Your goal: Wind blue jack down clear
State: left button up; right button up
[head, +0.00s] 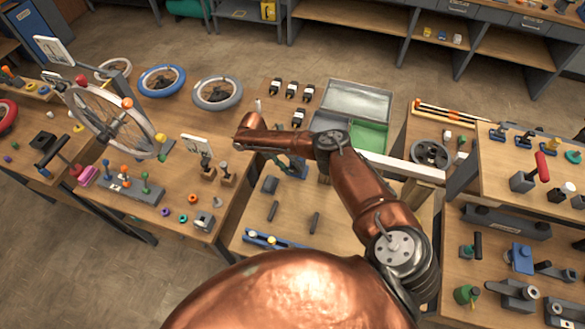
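My copper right arm reaches in from the lower right over the middle bench, and its wrist end is bent above the bench's left edge. My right gripper (277,158) is small, dark and mostly covered by the wrist, so its fingers cannot be made out. A blue thing (299,170), probably the blue jack, shows partly just below the forearm, close to the gripper. Its height and screw are hidden, and I cannot tell whether the gripper touches it. My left gripper is not in view.
The left bench (180,222) holds a spoked wheel (110,122) on a stand and a row of coloured knobs. An open green-lined case (370,135) stands behind my arm. The right bench carries several small fixtures, including a blue one (521,258). Dark bars (314,222) lie on the middle bench.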

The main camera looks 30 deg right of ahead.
jog(key=shift+o, duration=0.5)
jog(key=v, duration=1.2)
